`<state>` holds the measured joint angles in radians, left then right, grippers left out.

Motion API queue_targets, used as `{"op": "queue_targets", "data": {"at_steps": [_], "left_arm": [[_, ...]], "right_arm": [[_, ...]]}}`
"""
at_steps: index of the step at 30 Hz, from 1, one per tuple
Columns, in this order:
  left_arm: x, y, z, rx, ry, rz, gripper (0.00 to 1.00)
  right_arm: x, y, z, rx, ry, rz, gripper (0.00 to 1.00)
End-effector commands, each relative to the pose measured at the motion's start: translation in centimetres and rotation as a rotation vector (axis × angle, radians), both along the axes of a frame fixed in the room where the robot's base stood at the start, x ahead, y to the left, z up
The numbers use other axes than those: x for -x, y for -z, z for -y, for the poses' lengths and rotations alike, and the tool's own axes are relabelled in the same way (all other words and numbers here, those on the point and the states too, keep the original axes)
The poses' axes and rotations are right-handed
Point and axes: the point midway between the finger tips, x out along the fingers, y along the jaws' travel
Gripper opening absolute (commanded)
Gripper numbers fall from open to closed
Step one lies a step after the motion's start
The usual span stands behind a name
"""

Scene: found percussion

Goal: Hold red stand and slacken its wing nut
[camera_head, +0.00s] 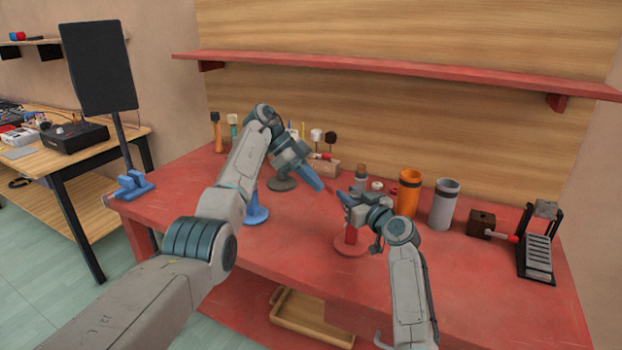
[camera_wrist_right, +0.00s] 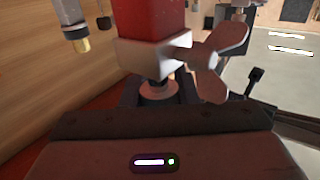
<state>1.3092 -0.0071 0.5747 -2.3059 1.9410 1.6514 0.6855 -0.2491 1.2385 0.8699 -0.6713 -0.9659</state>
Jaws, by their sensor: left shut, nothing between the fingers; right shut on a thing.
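The red stand (camera_head: 352,246) stands on the red bench, its round base below my right gripper (camera_head: 350,198). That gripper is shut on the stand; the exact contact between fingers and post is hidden. In the right wrist view the red stand's post (camera_wrist_right: 152,18) rises from a pale collar (camera_wrist_right: 150,52). The grey wing nut (camera_wrist_right: 218,62) sticks out on the right side of the collar. My left gripper (camera_head: 314,180) is shut and empty, pointing down to the right, in the air left of the red stand and apart from it.
A blue stand (camera_head: 257,214) and a dark round base (camera_head: 283,184) are near my left arm. A red shelf (camera_head: 390,70) spans the back wall.

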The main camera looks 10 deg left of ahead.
Motion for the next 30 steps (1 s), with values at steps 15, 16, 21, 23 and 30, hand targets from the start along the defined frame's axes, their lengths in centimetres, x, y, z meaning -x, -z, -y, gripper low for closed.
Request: {"op": "queue_targets", "data": {"at_steps": [15,16,21,23,30], "left_arm": [[-0.13,-0.56,-0.66,0.001,0.0,0.0,0.0],[-0.13,-0.56,-0.66,0.001,0.0,0.0,0.0],[-0.12,-0.54,-0.65,0.001,0.0,0.0,0.0],[-0.12,-0.54,-0.65,0.001,0.0,0.0,0.0],[-0.12,-0.54,-0.64,0.001,0.0,0.0,0.0]], "right_arm": [[0.05,0.66,-0.01,0.005,-0.001,-0.009,0.45],[0.05,0.65,-0.01,0.004,-0.001,-0.008,0.51],[0.05,0.6,-0.03,0.004,-0.001,-0.008,0.53],[0.05,0.58,-0.03,0.003,-0.001,-0.008,0.53],[0.94,0.5,0.74,0.004,0.0,-0.005,0.53]]}}
